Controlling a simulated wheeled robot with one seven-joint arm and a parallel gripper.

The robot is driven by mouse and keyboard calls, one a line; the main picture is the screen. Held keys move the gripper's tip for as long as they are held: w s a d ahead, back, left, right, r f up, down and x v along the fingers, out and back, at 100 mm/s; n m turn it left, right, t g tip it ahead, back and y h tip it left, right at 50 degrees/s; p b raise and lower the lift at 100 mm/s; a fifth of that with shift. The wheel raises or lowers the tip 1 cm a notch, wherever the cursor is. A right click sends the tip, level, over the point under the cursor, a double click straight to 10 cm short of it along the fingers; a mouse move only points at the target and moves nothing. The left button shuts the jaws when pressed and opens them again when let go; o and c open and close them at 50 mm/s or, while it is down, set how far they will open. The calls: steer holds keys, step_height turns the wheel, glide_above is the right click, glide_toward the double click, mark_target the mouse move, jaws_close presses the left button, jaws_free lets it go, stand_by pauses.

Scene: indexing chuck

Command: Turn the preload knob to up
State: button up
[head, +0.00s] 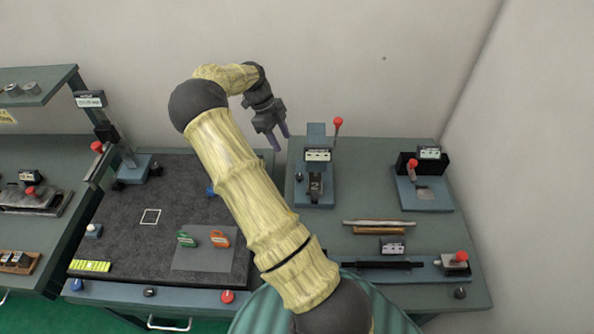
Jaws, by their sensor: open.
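I cannot tell for sure which part is the preload knob. Small dark knobs show on the front edge of the left bench (150,292), on the front edge of the right bench (460,293) and on the fixture with the red-balled lever (300,177). All are too small to read a pointer or label. My gripper (282,142) is open and empty. It hangs in the air near the back of the benches, fingers pointing down, left of the fixture with the red-balled lever. My arm hides part of the left bench and the gap between benches.
A dark mat (178,170) carries a grey sheet (192,258) with green and orange pieces. A clamp fixture (425,195) and a long rail fixture (350,264) stand on the right bench. A red-balled lever (338,122) rises near my gripper. Walls stand behind and right.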

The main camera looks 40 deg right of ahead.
mark_target(299, 176)
steer(key=p+x, duration=0.4)
steer(key=x, duration=1)
steer(key=shift+s+d+f+p, duration=0.15)
steer(key=shift+f+p, duration=0.15)
steer(key=shift+p, duration=0.1)
steer(key=c, duration=1)
steer(key=shift+n+b, duration=0.5)
steer(key=n+b, duration=0.1)
steer(key=n+t+h+b, duration=0.1)
steer(key=n+b, duration=0.1)
steer(key=shift+s+a+f, duration=0.1)
steer(key=shift+a+f, duration=0.05)
steer(key=shift+a, duration=0.05)
steer(key=n+t+b, duration=0.1)
steer(key=n, duration=0.1)
steer(key=n+h+b, duration=0.1)
steer(key=n+b, duration=0.1)
steer(key=n, duration=0.1)
steer(key=shift+s+t, duration=0.15)
steer(key=shift+t, duration=0.25)
steer(key=shift+n, duration=0.3)
